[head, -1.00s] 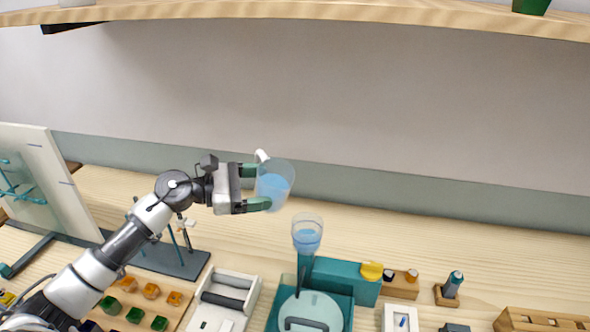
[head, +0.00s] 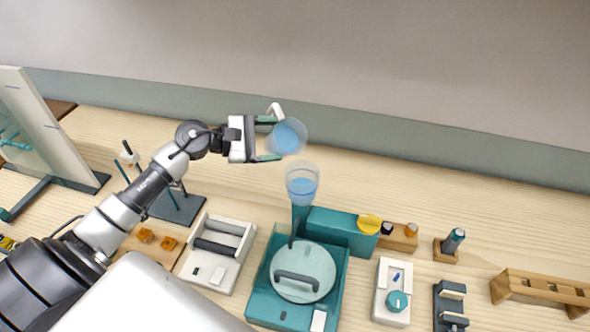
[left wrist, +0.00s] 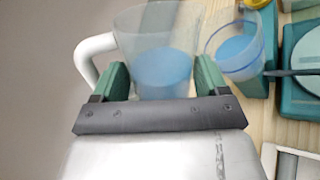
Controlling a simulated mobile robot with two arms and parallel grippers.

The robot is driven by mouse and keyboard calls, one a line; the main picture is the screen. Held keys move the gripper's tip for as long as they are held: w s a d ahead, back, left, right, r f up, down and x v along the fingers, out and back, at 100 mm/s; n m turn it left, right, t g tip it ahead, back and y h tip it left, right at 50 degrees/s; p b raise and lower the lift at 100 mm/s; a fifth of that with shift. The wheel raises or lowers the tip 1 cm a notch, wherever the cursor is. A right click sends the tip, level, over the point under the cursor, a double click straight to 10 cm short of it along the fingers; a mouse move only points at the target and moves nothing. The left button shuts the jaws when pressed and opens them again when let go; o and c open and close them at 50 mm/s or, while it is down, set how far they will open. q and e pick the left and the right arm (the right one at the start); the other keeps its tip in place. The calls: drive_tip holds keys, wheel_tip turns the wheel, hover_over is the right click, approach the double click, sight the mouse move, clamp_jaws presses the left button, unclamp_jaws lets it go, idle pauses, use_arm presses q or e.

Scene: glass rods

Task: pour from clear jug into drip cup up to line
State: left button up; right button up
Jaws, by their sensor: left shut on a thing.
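The clear jug (head: 289,138) holds blue liquid and has a white handle. My left gripper (head: 268,141) is shut on the jug and holds it in the air, tilted, above the drip cup. The jug also shows between the green fingers in the left wrist view (left wrist: 160,45). The drip cup (head: 302,183) is a clear cup with blue liquid in it, on top of a teal stand. It shows to the right of the jug in the left wrist view (left wrist: 236,50). No stream between them is visible. My right gripper is not in view.
Below the cup is a teal machine (head: 258,303) with a round lidded plate (head: 303,272). A grey-white box with dark rollers (head: 217,250) stands left of it. A white dial box (head: 393,292) and a wooden rack (head: 545,290) stand right. The table behind is clear.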

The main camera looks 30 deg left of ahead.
use_arm(q)
drive_tip(key=shift+r, duration=0.1)
drive_tip(key=shift+a+r+b, duration=0.1)
drive_tip(key=shift+b, duration=0.3)
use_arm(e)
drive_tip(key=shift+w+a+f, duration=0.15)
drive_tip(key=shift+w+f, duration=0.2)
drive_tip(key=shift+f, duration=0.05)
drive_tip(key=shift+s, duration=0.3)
use_arm(q)
drive_tip(key=shift+m, duration=0.3)
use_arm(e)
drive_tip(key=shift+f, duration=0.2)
use_arm(q)
drive_tip(key=shift+r+b, duration=0.15)
drive_tip(key=shift+b, duration=0.25)
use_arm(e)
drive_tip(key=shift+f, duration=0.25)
use_arm(q)
drive_tip(key=shift+b, duration=0.3)
drive_tip(key=shift+r+m, duration=0.15)
drive_tip(key=shift+m, duration=0.15)
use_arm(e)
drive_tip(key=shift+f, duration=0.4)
